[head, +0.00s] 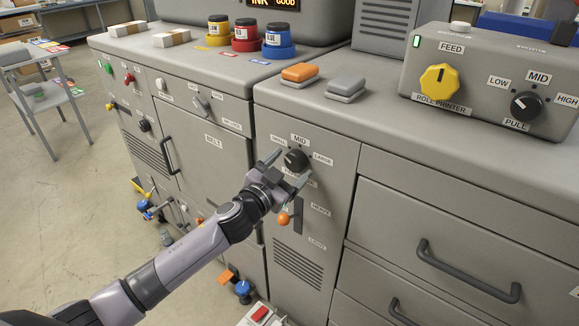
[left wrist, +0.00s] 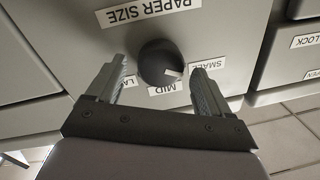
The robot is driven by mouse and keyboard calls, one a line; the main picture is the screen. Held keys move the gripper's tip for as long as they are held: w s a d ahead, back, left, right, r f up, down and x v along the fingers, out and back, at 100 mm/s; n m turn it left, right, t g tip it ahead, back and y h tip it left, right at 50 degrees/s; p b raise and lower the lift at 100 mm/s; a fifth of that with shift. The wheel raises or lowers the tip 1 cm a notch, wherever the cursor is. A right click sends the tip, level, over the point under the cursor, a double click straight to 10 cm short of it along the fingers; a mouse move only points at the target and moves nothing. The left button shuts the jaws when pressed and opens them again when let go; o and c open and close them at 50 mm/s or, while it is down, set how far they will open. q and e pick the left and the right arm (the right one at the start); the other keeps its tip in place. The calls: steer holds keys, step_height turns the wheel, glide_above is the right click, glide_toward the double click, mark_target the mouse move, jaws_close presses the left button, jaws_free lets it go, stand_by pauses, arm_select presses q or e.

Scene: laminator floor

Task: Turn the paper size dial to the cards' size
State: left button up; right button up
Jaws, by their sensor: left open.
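The paper size dial (head: 296,159) is a round dark knob on the grey cabinet front, with SMALL, MID and LARGE labels around it. In the left wrist view the dial (left wrist: 158,60) appears upside down, its white mark pointing between MID and SMALL. My left gripper (head: 288,169) is open at the dial. In the wrist view its two fingers (left wrist: 161,78) stand on either side of the knob, with gaps visible. The gripper partly hides the label below the dial in the head view. My right gripper is out of view. I cannot tell which items are the cards.
A lever with an orange knob (head: 283,218) sits just below the gripper, by HEAVY and LIGHT labels. Orange (head: 299,73) and grey (head: 346,87) blocks lie on the cabinet top. A roll printer panel (head: 480,80) stands at right. Drawer handles (head: 468,272) stick out at lower right.

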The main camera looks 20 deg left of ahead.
arm_select(q)
steer(key=shift+w, duration=0.25)
steer(key=c, duration=1)
